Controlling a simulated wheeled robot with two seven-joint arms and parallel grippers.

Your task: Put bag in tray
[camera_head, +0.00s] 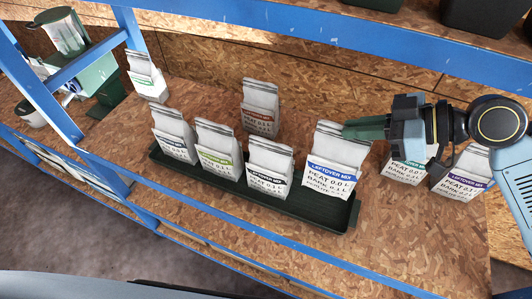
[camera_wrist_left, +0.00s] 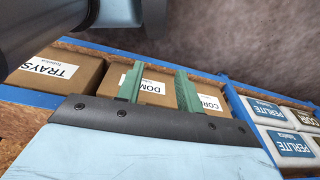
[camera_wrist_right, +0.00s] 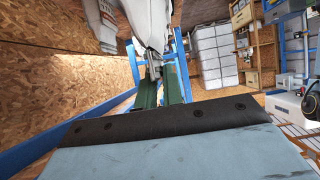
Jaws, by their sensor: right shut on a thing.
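A white paper bag with a blue label (camera_head: 328,170) is at the right end of the long dark green tray (camera_head: 325,214). My right gripper (camera_head: 352,131) is shut on this bag's top from the right. The bag is upright; I cannot tell whether its base touches the tray floor. In the right wrist view the bag (camera_wrist_right: 148,22) rises beyond the green fingers. Three more bags stand in the tray: dark blue label (camera_head: 174,142), green label (camera_head: 219,158) and black label (camera_head: 268,177). My left gripper (camera_wrist_left: 160,88) is open and empty, facing boxes.
An orange-label bag (camera_head: 260,115) stands behind the tray. Another bag (camera_head: 147,83) is at back left. Blue shelf rails (camera_head: 270,20) cross above and in front.

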